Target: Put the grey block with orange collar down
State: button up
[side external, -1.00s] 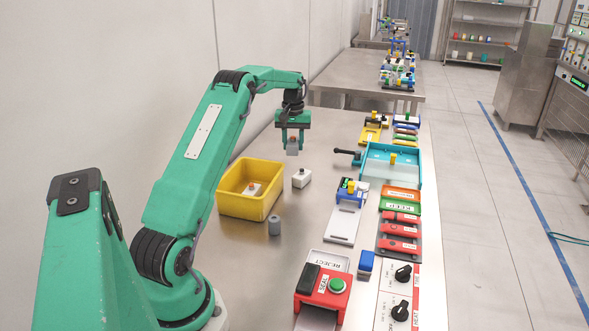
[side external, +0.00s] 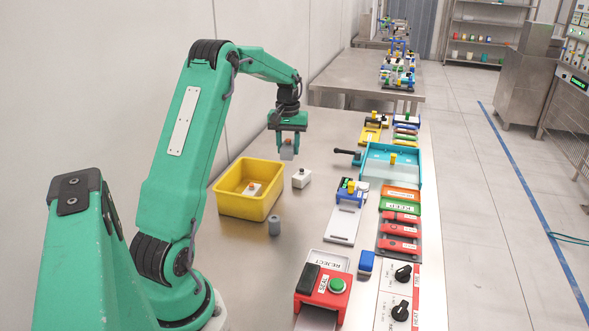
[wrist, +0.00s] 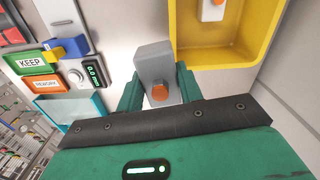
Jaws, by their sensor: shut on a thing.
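The grey block with orange collar (side external: 286,153) is between the fingers of my gripper (side external: 287,146). My gripper is shut on it and holds it above the steel table (side external: 325,168). In the wrist view the grey block (wrist: 153,62) shows between the green fingers, with its round orange collar towards the camera. In the side view the block hangs behind the yellow bin (side external: 232,209) and a white block (side external: 301,178), clear of both.
A white block with an orange top (side external: 252,188) lies in the yellow bin. A grey cylinder (side external: 274,226) stands in front of the bin. Fixtures line the table's right side, including a blue clamp with a white plate (side external: 343,222) and a teal tray (side external: 392,178).

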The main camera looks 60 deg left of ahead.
jog(key=s+d+f+m, duration=0.1)
jog(key=s+d+f, duration=0.1)
jog(key=s+d, duration=1.7)
jog(key=shift+s+d+f+m, duration=0.3)
jog(key=shift+s+m, duration=0.1)
jog(key=shift+s, duration=0.3)
send_over(220, 235)
notch_tip(220, 235, down, 7)
jog(key=shift+s, duration=0.1)
jog(key=shift+f, duration=2)
jog(key=shift+f, duration=0.15)
